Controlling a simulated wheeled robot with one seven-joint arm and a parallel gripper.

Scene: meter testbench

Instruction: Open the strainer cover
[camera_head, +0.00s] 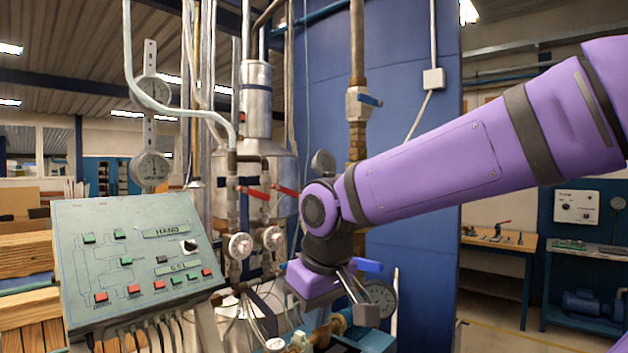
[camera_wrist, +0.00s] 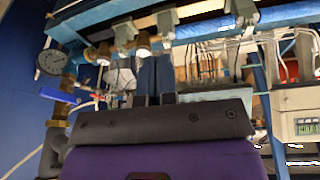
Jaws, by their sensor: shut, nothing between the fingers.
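I cannot pick out the strainer cover with certainty in either view. My purple gripper (camera_head: 362,300) points down in front of the pipework in the head view, near a brass fitting (camera_head: 340,318) on the low pipe. From this angle I cannot tell whether it touches the fitting. In the wrist view, the two dark fingertips (camera_wrist: 154,99) sit close together above the gripper body, with nothing seen between them. My gripper is shut and empty. The gripper body and arm hide part of the piping behind them.
A control panel (camera_head: 140,255) with buttons stands at the left. Vertical pipes, a metal tank (camera_head: 257,100) and red valve levers (camera_head: 285,191) are behind my gripper. A gauge (camera_head: 381,298) and a blue lever (camera_head: 367,265) are close on its right. Open floor (camera_head: 490,335) shows at lower right.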

